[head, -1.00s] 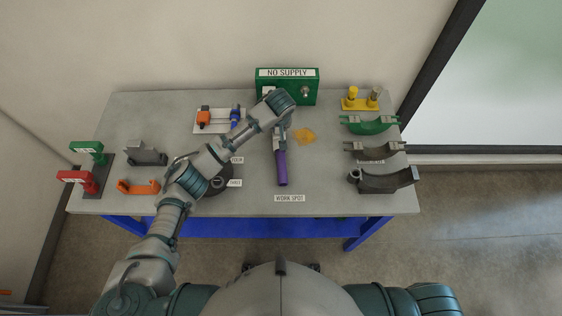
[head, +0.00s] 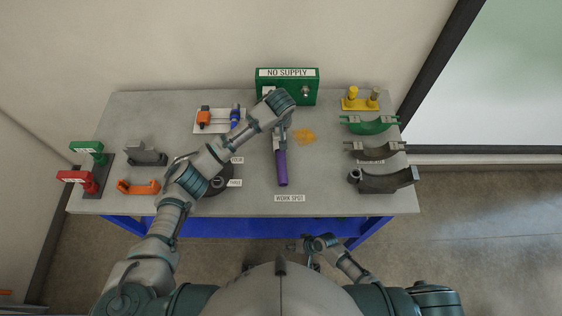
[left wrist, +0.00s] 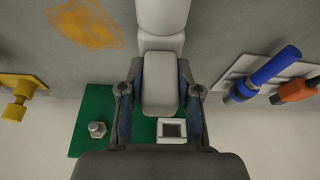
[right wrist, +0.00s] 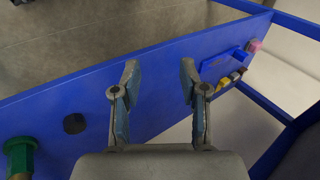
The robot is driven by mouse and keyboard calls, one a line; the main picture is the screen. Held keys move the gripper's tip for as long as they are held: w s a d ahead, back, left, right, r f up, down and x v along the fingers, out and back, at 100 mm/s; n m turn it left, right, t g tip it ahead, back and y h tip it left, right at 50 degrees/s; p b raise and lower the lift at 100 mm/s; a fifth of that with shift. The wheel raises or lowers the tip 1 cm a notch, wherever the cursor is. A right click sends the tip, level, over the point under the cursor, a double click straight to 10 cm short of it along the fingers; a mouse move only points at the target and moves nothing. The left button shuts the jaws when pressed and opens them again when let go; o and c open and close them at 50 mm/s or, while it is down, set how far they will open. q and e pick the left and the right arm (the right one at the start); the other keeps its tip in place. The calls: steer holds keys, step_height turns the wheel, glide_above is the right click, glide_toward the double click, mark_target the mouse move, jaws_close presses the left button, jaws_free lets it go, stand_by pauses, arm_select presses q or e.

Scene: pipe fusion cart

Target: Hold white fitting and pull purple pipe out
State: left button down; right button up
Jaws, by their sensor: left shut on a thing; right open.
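The purple pipe (head: 282,169) lies on the grey tabletop just behind the WORK SPOT label, its free end toward me. Its far end meets the white fitting, which my left gripper (head: 280,134) mostly hides in the head view. In the left wrist view the white fitting (left wrist: 161,85) sits between the fingers of my left gripper (left wrist: 161,75), shut on it. My right gripper (head: 293,247) is low in front of the table's near edge, apart from the pipe. In the right wrist view the fingers (right wrist: 159,88) are spread and empty.
A green NO SUPPLY box (head: 309,92) stands behind the fitting. An orange patch (head: 304,136) marks the tabletop to the right. Curved clamps, including a green one (head: 370,126), line the right side.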

steer(key=s+a+r+n+g+y, duration=0.2)
steer(key=s+a+r+g+y, duration=0.15)
steer(key=a+r, duration=0.65)
step_height(320, 180, up, 30)
steer(key=m+t+h, duration=0.1)
steer(key=t+h, duration=0.1)
steer(key=h, duration=0.3)
glide_above(285, 179)
steer(key=d, duration=0.3)
steer(key=shift+x, duration=3.75)
steer(key=shift+w+d, duration=0.15)
steer(key=shift+w, duration=0.05)
jaws_close()
